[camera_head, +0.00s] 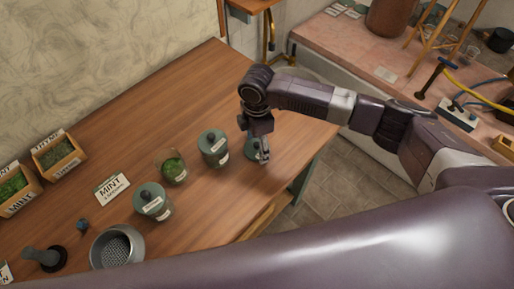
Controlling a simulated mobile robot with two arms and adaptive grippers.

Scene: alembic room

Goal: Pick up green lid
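A grey-green lid (252,153) lies at the right part of the wooden table, close to its edge. My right gripper (262,150) points down over it and hides part of it. The fingers are at the lid, but I cannot tell whether they touch it or are closed on it. An open glass jar with green herb (173,168) stands to the left, without a lid. Two jars with grey-green lids stand beside it, one behind to the right (213,148) and one in front to the left (153,202). My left gripper is not in view.
A MINT card (111,189), a metal sieve bowl (117,248), a dark tool with a round base (45,257) and wooden herb boxes (58,156) occupy the table's left. The table (190,85) is clear toward the back. A pink counter (345,50) stands at right.

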